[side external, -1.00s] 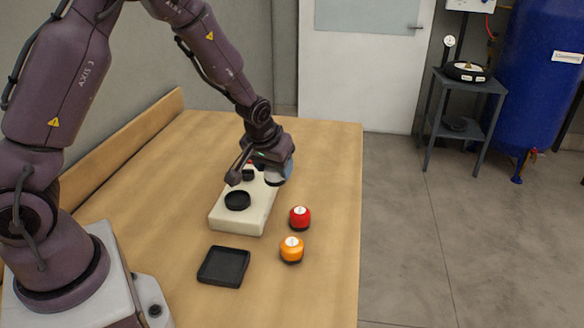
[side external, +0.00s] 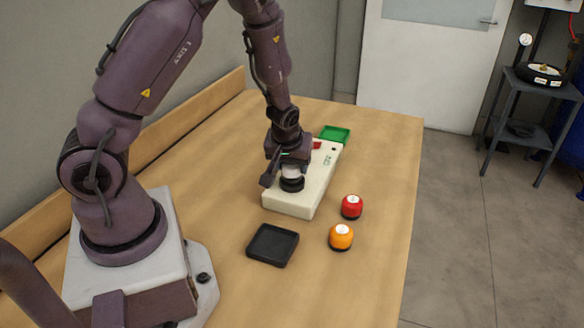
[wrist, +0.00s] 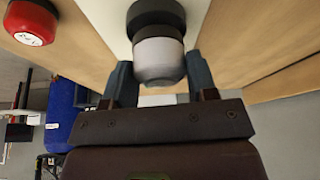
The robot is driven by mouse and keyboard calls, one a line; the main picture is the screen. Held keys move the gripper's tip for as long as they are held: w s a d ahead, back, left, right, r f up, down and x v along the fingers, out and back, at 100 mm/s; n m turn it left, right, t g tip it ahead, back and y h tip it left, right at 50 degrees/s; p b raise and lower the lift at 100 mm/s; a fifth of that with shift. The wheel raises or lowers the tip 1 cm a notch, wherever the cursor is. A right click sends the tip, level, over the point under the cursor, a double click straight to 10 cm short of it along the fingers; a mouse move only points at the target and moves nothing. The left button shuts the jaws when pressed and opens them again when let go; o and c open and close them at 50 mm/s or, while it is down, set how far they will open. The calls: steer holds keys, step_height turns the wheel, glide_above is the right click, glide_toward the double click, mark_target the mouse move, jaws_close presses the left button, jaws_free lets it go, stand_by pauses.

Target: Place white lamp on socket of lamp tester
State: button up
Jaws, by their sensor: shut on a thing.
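The white lamp (side external: 291,172) is held upright in my gripper (side external: 288,164) at the near end of the cream lamp tester (side external: 317,190). The round black socket (side external: 291,185) shows directly below the lamp. In the wrist view, the pale lamp (wrist: 158,61) lies between the two fingers of my gripper (wrist: 160,80), with a black round part beyond it. The lamp is over the socket and looks very close to it or touching. I cannot tell whether it is fully seated.
A red lamp (side external: 352,207) and an orange lamp (side external: 341,237) stand right of the tester. A black tray (side external: 272,245) lies in front, and a green tray (side external: 335,134) lies behind. The tester's far end has a red part (side external: 317,145).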

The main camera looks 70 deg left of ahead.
steer(key=shift+f, duration=0.7)
steer(key=shift+f, duration=0.15)
steer(key=o, duration=0.9)
steer(key=shift+o, duration=0.2)
steer(key=s+d+r+m+t+h, duration=0.1)
steer(key=s+d+r+m, duration=0.2)
steer(key=r, duration=0.6)
steer(key=s+d+r+m+t+h, duration=0.1)
steer(key=s+d+r+m, duration=0.3)
steer(key=s+d+r, duration=0.3)
steer(key=s+d+r+m+t+h, duration=0.1)
steer(key=s+d+r+m, duration=0.2)
steer(key=r, duration=0.9)
steer(key=shift+s+d+m+h, duration=0.3)
steer(key=shift+s+d, duration=0.6)
steer(key=shift+d, duration=0.25)
